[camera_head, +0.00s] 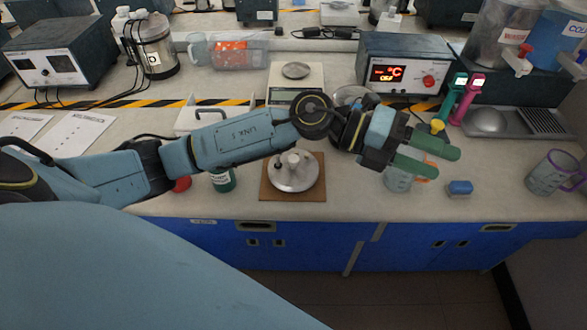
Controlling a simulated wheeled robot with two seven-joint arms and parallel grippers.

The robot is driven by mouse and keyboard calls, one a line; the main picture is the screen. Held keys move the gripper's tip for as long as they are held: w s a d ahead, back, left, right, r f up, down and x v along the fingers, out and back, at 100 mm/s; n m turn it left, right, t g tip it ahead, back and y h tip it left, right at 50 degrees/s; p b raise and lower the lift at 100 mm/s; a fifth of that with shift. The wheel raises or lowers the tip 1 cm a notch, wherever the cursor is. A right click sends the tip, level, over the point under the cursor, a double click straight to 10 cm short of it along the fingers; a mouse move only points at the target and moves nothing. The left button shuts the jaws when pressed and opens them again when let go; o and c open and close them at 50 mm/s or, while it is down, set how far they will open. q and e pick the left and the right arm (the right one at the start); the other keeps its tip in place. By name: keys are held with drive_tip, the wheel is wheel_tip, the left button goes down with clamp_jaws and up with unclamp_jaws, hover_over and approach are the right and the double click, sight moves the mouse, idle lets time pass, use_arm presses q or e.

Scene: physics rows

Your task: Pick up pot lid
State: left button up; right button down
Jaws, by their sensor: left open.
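A round silver lid (291,181) with a pale knob on top lies on a brown square board (310,195) near the front edge of the counter. It looks like the pot lid. My left arm reaches across from the left, above and behind the lid, and hides a little of the area behind it. My left gripper (436,160) is open, with green fingers pointing right. It is well to the right of the lid and apart from it. I see nothing held between the fingers. My right gripper is out of view.
A purple-rimmed mug (553,174) stands at far right. A dark green-labelled bottle (222,181) is left of the board. A scale (296,78) and a heater box (404,62) stand behind.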

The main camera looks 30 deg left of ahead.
use_arm(q)
drive_tip(key=w+a+f+m+g+y, duration=0.2)
drive_tip(key=a+f+m+y, duration=0.1)
drive_tip(key=a+f+y, duration=0.35)
drive_tip(key=n+y, duration=0.2)
drive_tip(key=y, duration=0.8)
hover_over(293, 158)
drive_tip(key=shift+g, duration=0.3)
wheel_tip(293, 158, down, 8)
drive_tip(key=shift+r, duration=0.1)
drive_tip(key=shift+f, duration=3)
drive_tip(key=shift+c, duration=0.4)
clamp_jaws()
